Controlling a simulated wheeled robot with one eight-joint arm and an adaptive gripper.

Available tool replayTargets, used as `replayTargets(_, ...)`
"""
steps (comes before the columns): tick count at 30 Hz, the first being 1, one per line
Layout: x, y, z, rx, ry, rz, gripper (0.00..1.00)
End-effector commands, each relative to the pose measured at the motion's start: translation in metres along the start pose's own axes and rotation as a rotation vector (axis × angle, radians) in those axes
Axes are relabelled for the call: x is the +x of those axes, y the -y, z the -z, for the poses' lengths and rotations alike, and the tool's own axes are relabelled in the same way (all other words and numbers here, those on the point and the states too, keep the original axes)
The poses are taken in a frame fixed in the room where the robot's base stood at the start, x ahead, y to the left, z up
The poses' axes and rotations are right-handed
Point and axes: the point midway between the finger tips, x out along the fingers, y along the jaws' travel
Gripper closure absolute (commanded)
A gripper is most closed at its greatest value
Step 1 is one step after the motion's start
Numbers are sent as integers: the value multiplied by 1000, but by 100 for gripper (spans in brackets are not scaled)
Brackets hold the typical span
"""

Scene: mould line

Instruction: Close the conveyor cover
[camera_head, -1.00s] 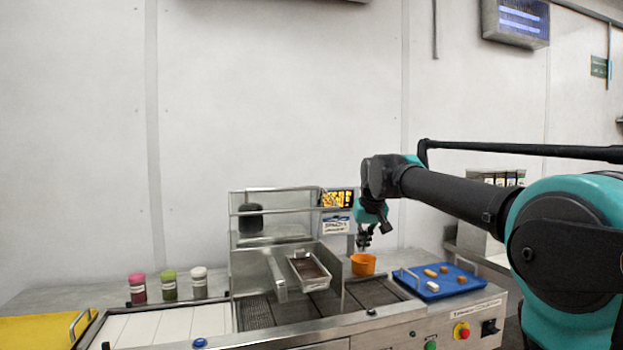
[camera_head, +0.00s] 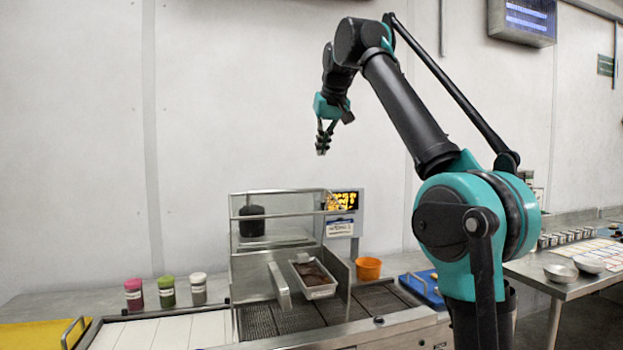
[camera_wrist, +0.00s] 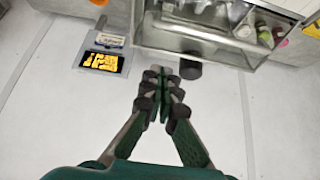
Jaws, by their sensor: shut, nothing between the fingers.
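The conveyor cover appears to be the clear, metal-framed panel (camera_head: 280,205) on the machine in the middle of the head view. It stands upright, with a metal bar across it. In the wrist view, the metal frame and top of the machine (camera_wrist: 190,42) lie at the upper edge, beyond my fingertips. My gripper (camera_head: 322,150) hangs in the air above the right end of the panel, clear of it. In the wrist view my gripper (camera_wrist: 165,75) has its fingers together, with nothing between them.
A small tray of dark chocolate (camera_head: 316,278) sits on the machine. An orange cup (camera_head: 368,267) and a blue tray (camera_head: 424,289) stand to the right. Several coloured jars (camera_head: 168,292) stand at the left. A lit display (camera_head: 341,201) rises beside the panel. The air around my gripper is free.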

Motion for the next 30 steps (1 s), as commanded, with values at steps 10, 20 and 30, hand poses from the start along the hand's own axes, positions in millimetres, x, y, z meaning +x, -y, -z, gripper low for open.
replayTargets(10,-14,12,5,-16,-13,12,100)
replayTargets(20,36,13,5,-15,-13,12,100)
replayTargets(30,82,13,-8,-15,-12,12,100)
